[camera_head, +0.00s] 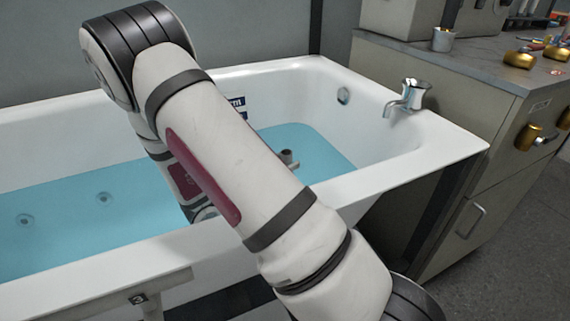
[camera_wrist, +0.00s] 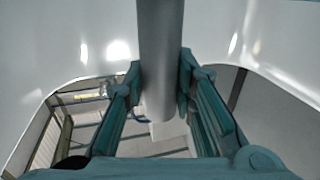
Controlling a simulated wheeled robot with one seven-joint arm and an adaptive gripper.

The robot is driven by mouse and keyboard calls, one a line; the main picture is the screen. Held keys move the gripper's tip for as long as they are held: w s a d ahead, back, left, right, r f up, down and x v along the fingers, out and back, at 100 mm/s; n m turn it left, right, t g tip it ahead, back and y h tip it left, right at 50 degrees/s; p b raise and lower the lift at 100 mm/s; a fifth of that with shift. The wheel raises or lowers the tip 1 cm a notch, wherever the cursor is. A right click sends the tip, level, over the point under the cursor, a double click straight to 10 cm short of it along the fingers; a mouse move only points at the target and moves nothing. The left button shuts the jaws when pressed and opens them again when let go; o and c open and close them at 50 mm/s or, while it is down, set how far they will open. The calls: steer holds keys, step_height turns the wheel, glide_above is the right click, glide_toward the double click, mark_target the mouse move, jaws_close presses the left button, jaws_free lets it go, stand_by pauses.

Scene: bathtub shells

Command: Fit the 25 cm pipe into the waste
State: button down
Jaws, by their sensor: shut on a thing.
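A plain grey pipe (camera_wrist: 160,40) runs down from the top of the wrist view. My gripper (camera_wrist: 160,82) is shut on it, with a teal finger on each side, and one pipe end shows just past the fingertips. In the head view my arm hides most of the gripper and I cannot make out the pipe for sure. The white bathtub (camera_head: 456,143) has a blue floor. A small grey round fitting (camera_head: 288,158) shows on that floor, just right of my arm. It may be the waste, but it is partly hidden and I cannot tell.
A chrome tap (camera_head: 408,97) stands on the tub's right rim, with a round fitting (camera_head: 343,95) on the wall nearby. A cabinet (camera_head: 470,210) stands to the right, with a metal cup (camera_head: 443,40) and brass parts (camera_head: 520,58) on top.

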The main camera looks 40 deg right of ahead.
steer(key=shift+f+b, duration=1.25)
steer(key=shift+f, duration=1.05)
stand_by(0.4)
steer(key=c, duration=1.2)
jaws_free()
steer(key=shift+c, duration=0.2)
steer(key=a, duration=1.2)
steer(key=shift+w, duration=0.1)
